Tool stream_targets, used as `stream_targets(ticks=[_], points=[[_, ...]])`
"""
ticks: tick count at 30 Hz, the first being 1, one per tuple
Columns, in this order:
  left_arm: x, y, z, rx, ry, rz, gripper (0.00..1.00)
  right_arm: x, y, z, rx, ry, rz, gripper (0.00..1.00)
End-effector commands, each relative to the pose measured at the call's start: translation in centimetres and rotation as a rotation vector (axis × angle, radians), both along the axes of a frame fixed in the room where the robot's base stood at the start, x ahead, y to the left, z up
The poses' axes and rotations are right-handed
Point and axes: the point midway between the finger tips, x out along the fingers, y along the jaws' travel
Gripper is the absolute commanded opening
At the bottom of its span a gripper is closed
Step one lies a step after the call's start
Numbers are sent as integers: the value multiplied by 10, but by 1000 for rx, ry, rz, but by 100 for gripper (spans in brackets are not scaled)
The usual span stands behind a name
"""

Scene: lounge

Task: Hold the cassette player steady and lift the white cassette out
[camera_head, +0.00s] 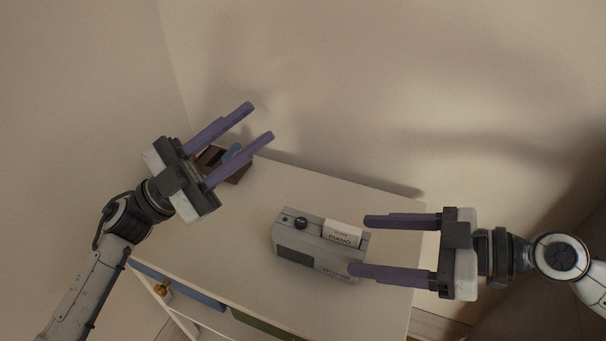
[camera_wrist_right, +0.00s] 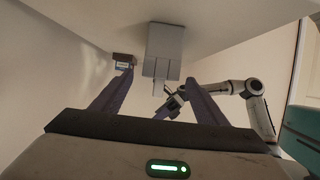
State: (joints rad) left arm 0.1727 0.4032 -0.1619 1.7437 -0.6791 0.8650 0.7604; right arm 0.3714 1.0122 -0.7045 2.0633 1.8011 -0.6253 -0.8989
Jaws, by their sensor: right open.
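The grey cassette player (camera_head: 292,254) stands on the white cabinet top, with a dark panel on its front and a round dark knob on top. The white cassette (camera_head: 342,233), labelled PIANO, sticks up out of the player's top at its right end. My right gripper (camera_head: 358,245) is open at the player's right end, its lower finger overlapping the player in the head view; contact cannot be told. In the right wrist view the open fingers (camera_wrist_right: 159,76) point towards a grey block, with nothing held. My left gripper (camera_head: 262,120) is open and empty, up and left of the player.
A dark brown box (camera_head: 238,173) with a blue item (camera_head: 232,152) sits at the cabinet's back left, behind my left gripper in the head view. The white cabinet top (camera_head: 220,245) is bare left of the player. A wall rises behind. Drawers and a brass knob (camera_head: 162,288) show at the front.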

Motion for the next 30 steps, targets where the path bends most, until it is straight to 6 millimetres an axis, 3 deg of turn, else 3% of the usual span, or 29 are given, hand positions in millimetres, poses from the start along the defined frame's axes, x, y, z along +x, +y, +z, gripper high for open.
stream_targets(ticks=[1, 3, 6, 9, 12, 16, 21, 30], points=[[-8, -27, 13, 36, -8, -122, 31, 0, 0, 0, 0, 0, 0, 67], [-22, -60, 21, 107, 11, -283, 31, 0, 0, 0, 0, 0, 0, 67], [-43, -99, 22, 252, 65, -483, 31, 0, 0, 0, 0, 0, 0, 67], [-61, -127, 13, 443, 149, -635, 31, 0, 0, 0, 0, 0, 0, 67], [-72, -142, -1, 666, 262, -724, 31, 0, 0, 0, 0, 0, 0, 67], [-74, -144, -23, 972, 444, -726, 31, 0, 0, 0, 0, 0, 0, 67], [-59, -123, -41, 1281, 677, -570, 31, 0, 0, 0, 0, 0, 0, 67], [-39, -96, -45, 1463, 867, -349, 31, 1, 2, -1, 1, -1, 0, 67]])
